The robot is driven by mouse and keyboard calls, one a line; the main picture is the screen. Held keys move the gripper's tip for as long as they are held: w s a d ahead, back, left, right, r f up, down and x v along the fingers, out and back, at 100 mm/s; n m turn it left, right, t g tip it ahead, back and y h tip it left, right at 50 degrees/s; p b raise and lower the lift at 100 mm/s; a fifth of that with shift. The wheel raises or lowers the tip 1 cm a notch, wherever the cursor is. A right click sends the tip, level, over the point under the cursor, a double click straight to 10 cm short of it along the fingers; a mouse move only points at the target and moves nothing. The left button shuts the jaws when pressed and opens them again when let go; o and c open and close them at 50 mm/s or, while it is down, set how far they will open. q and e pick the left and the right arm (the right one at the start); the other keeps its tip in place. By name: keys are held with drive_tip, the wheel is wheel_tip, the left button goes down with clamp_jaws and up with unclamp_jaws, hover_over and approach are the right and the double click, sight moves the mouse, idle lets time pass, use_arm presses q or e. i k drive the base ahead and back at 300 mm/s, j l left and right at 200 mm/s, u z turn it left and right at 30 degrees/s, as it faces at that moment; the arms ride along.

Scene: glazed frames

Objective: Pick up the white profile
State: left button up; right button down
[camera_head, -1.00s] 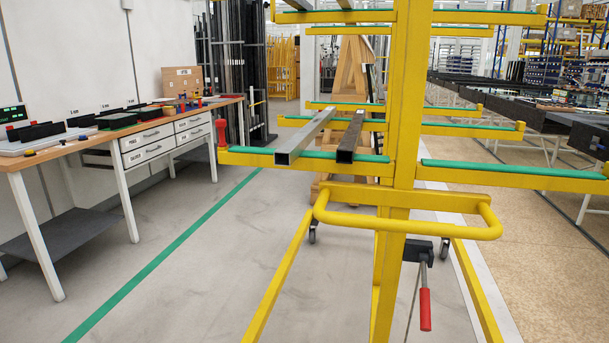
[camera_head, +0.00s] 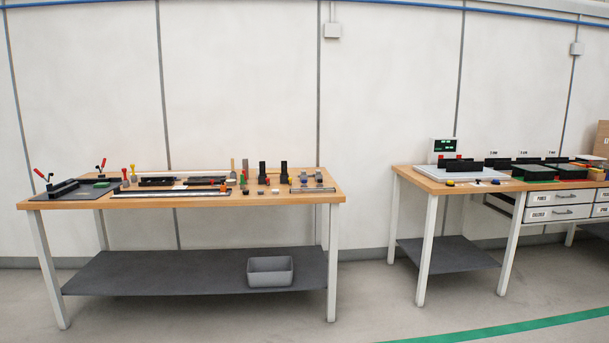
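I cannot make out a clear white profile in this view. Long thin strips lie on the left workbench (camera_head: 270,201): a grey one (camera_head: 165,193) along the front edge and pale ones farther back, too small to tell apart. Neither of my grippers shows.
The left bench also carries clamps, tools and small blocks, with a grey bin (camera_head: 270,271) on its lower shelf (camera_head: 180,275). A second bench (camera_head: 410,177) with a display unit (camera_head: 445,149) and drawers (camera_head: 555,212) stands to the right. A gap separates them; the floor in front is clear.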

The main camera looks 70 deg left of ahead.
sight(183, 174)
drive_tip(key=j+u, duration=0.1)
drive_tip(key=u, duration=0.4)
drive_tip(key=j+u, duration=0.1)
drive_tip(key=u, duration=0.4)
drive_tip(key=j+u, duration=0.1)
drive_tip(key=u, duration=0.4)
drive_tip(key=i+j+u, duration=1)
drive_tip(key=i+u, duration=0.5)
drive_tip(key=i+j, duration=0.1)
drive_tip(key=i, duration=1.4)
